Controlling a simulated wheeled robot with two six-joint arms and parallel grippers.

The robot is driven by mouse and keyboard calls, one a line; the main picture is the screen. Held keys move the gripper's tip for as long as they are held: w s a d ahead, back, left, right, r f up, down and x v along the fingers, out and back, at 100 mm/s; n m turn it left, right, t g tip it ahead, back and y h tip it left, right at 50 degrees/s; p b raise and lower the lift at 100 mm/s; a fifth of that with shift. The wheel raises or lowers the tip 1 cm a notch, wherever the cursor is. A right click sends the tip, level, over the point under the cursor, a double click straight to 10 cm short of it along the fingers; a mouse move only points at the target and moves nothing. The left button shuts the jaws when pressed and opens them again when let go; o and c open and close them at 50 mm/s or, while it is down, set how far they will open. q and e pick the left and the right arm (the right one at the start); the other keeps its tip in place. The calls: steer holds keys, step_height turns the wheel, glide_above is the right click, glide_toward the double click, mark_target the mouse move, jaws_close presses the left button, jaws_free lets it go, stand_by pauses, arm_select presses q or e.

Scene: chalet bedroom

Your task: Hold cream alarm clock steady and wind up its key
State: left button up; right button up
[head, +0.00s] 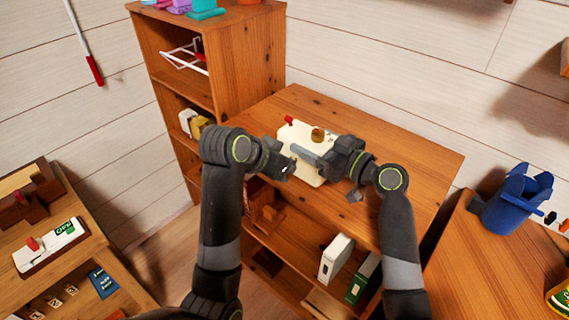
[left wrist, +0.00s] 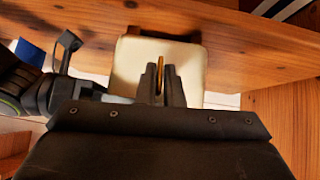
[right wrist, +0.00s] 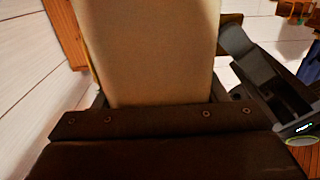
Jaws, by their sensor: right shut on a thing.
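The cream alarm clock (head: 299,134) is on the small wooden desk, with a red piece and a gold part on top. It fills much of the right wrist view (right wrist: 150,50). My right gripper (head: 318,160) is shut on the clock's body, one finger along its near side. In the left wrist view, a thin gold key (left wrist: 158,82) stands out from the clock's cream side (left wrist: 130,60). My left gripper (left wrist: 162,78) is at the key, its fingers partly open with a narrow gap, one on either side. The key is hidden in the head view.
The desk top (head: 410,165) is clear to the right of the clock. A tall wooden shelf (head: 240,60) stands behind on the left. Binders (head: 336,258) stand on the shelf below. A blue bin (head: 515,200) is at far right.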

arm_select(q)
steer(key=o, duration=0.4)
steer(key=v, duration=0.7)
steer(key=shift+s+a+r, duration=0.15)
